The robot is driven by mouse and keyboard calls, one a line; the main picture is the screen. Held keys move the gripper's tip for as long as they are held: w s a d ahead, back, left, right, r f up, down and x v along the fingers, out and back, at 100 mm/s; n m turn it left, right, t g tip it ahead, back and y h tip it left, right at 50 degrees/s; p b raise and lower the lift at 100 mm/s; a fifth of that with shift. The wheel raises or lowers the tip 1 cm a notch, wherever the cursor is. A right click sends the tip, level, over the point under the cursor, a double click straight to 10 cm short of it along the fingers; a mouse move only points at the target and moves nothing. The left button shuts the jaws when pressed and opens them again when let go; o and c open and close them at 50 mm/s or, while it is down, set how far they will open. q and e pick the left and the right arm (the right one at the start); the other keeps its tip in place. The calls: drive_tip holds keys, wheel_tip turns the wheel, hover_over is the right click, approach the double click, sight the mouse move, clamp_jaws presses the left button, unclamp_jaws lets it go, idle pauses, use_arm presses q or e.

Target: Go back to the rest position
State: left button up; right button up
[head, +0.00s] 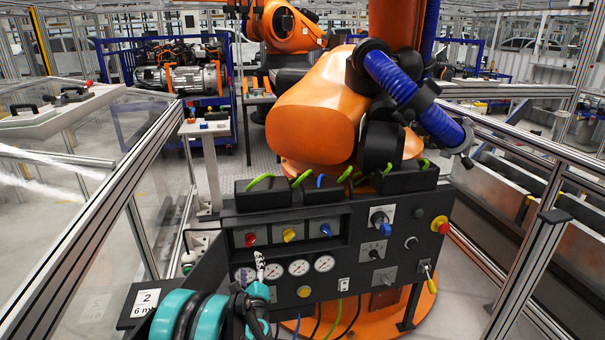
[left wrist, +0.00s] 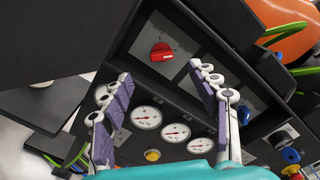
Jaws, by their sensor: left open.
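My left gripper (head: 260,264) is in front of the lower left of a black control panel (head: 345,268), close to its gauges. In the left wrist view the two purple-padded fingers of the left gripper (left wrist: 160,72) are spread apart with nothing between them. A red knob (left wrist: 161,52) shows beyond the gap between the fingertips, and white dial gauges (left wrist: 146,117) lie behind the fingers. The fingers seem apart from the panel, but the exact distance cannot be told. My right gripper is not in view.
The panel carries red, yellow and blue knobs (head: 289,235), a red emergency button (head: 440,224) and a yellow-tipped lever (head: 430,279). A large orange robot arm (head: 318,108) stands behind it. Metal-framed fences (head: 120,180) flank both sides. A numbered sign (head: 145,302) is beside my left arm.

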use_arm(q)
drive_tip(key=s+a+r+n+g, duration=0.2)
drive_tip(key=s+r+n+g, duration=0.15)
drive_tip(key=s+n, duration=0.35)
drive_tip(key=s+a+r+n+g, duration=0.2)
drive_tip(key=s+a+r+n, duration=0.1)
drive_tip(key=s+r+n, duration=0.25)
drive_tip(key=s+d+f+n+g+h, duration=0.1)
drive_tip(key=s+d+n, duration=0.2)
drive_tip(key=s, duration=0.5)
drive_tip(key=s+d+f+n+g+h, duration=0.2)
drive_tip(key=s+d+n, duration=0.1)
drive_tip(key=s, duration=0.4)
drive_tip(key=s+d+f+n+g+h, duration=0.1)
drive_tip(key=s+n, duration=0.3)
drive_tip(key=s, duration=0.4)
drive_tip(key=shift+s+d+f+h, duration=0.3)
drive_tip(key=shift+d+h, duration=0.3)
drive_tip(key=shift+d, duration=0.3)
